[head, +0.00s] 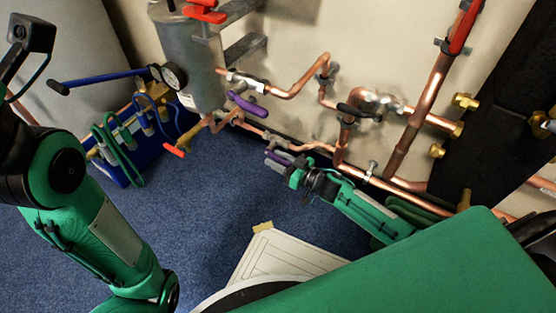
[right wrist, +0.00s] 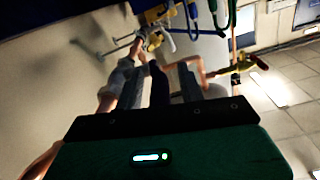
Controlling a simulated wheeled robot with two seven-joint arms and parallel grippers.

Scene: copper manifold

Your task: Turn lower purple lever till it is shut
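The lower purple lever (head: 277,156) is on the low copper pipe near the middle of the head view, mostly hidden by my right gripper. My right gripper (head: 275,163) is at this lever, its fingers pointing left. In the right wrist view its two grey fingers (right wrist: 158,82) stand apart, with a dark shape between them that looks like the lever. I cannot tell whether either finger touches it. The upper purple lever (head: 247,104) sits higher and to the left, clear of the gripper. My left arm is at the left edge; its fingers are out of view.
A grey metal tank with a gauge (head: 174,76) stands at upper left. Copper pipes (head: 432,88) run along the wall at right. Blue carpet (head: 225,190) is open below.

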